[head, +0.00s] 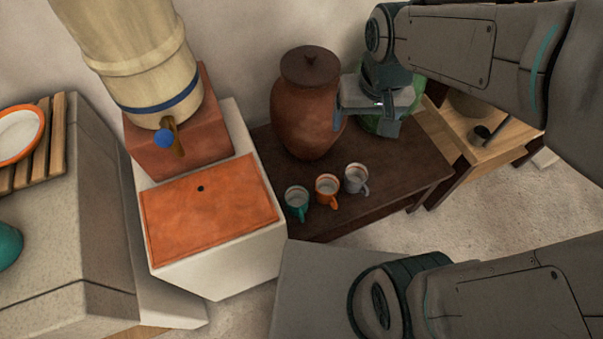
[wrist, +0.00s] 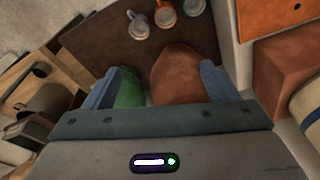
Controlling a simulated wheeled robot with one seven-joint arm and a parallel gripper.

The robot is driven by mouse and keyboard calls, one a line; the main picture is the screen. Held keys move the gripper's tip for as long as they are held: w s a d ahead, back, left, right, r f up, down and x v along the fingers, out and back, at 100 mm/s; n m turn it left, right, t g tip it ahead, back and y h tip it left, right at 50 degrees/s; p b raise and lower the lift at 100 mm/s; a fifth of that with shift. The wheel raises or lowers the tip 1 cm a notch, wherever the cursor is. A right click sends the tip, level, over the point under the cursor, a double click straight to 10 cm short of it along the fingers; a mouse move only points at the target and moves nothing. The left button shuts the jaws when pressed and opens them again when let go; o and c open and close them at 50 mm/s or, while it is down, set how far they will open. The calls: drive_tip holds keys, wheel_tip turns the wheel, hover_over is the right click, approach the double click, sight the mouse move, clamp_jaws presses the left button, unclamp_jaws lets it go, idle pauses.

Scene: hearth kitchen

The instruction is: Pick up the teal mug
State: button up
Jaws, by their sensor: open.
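The teal mug (head: 297,201) stands upright on the dark wooden table (head: 400,184), leftmost of three mugs in a row, its handle toward the viewer. In the wrist view the teal mug (wrist: 193,6) is at the top edge, partly cut off. My gripper (head: 363,113) is open beside the large brown jar, above the back right of the table and well apart from the teal mug. In the wrist view my gripper (wrist: 160,72) has its two blue fingers spread, with the jar showing between and beyond them.
An orange mug (head: 327,189) and a grey mug (head: 356,179) stand right of the teal one. The lidded brown jar (head: 306,115) rises behind them. A green vessel (head: 380,126) is partly hidden by my gripper. A white block with an orange top (head: 210,212) adjoins on the left.

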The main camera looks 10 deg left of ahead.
drive_tip(key=shift+w+a+f+n+g+h+b, duration=0.1)
drive_tip(key=shift+w+a+f+n+g+b, duration=0.25)
drive_tip(key=shift+a+f+b, duration=3.6)
drive_tip(key=shift+w+a+f+n+g+h+b, duration=0.1)
drive_tip(key=shift+w+a+f+n+g+b, duration=0.25)
drive_tip(key=shift+f+b, duration=7)
drive_tip(key=shift+w+a+f+n+g+h+b, duration=0.35)
drive_tip(key=shift+a+f+b, duration=1.55)
drive_tip(key=shift+f, duration=7.9)
drive_tip(key=shift+s+a+r+y+p, duration=0.1)
drive_tip(key=shift+s+a+y+p, duration=0.2)
drive_tip(key=shift+p, duration=0.15)
drive_tip(key=c, duration=0.8)
